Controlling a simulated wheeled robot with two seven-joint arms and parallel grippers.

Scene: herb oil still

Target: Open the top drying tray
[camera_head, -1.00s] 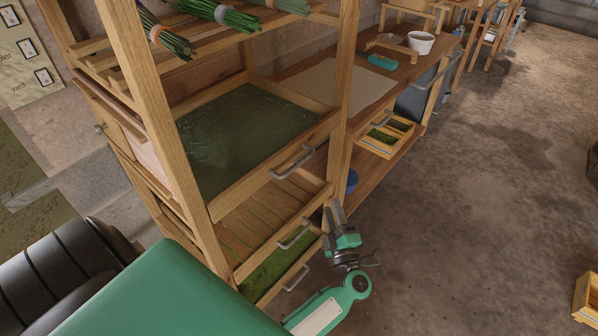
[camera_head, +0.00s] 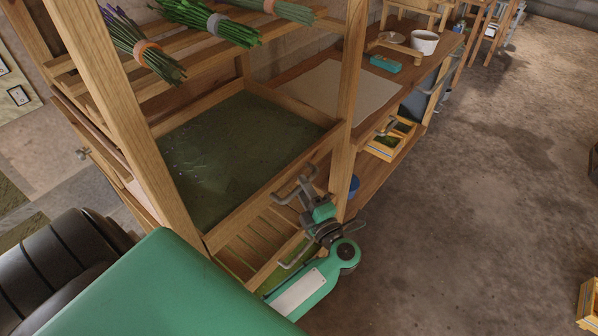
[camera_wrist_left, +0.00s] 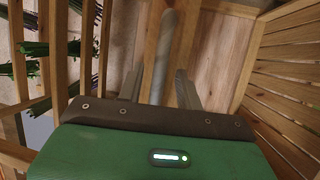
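The top drying tray (camera_head: 235,140) has a dark green mesh and a wooden frame. Its front rail sits about level with the rack's front posts, so it looks shut. Its grey bar handle (camera_head: 280,196) is on the front rail and also shows in the left wrist view (camera_wrist_left: 166,45). My left gripper (camera_head: 305,186) is at the handle. In the left wrist view its fingers (camera_wrist_left: 158,88) are apart with the handle's bar between them, and gaps show on both sides. Whether a finger touches the bar I cannot tell. My right gripper is not in view.
A slatted tray (camera_head: 255,240) with its own handle lies just below. Herb bundles (camera_head: 205,22) lie on the slats above. The rack's right front post (camera_head: 347,100) stands close to my gripper. A workbench (camera_head: 415,70) stands behind; the floor (camera_head: 480,190) at right is open.

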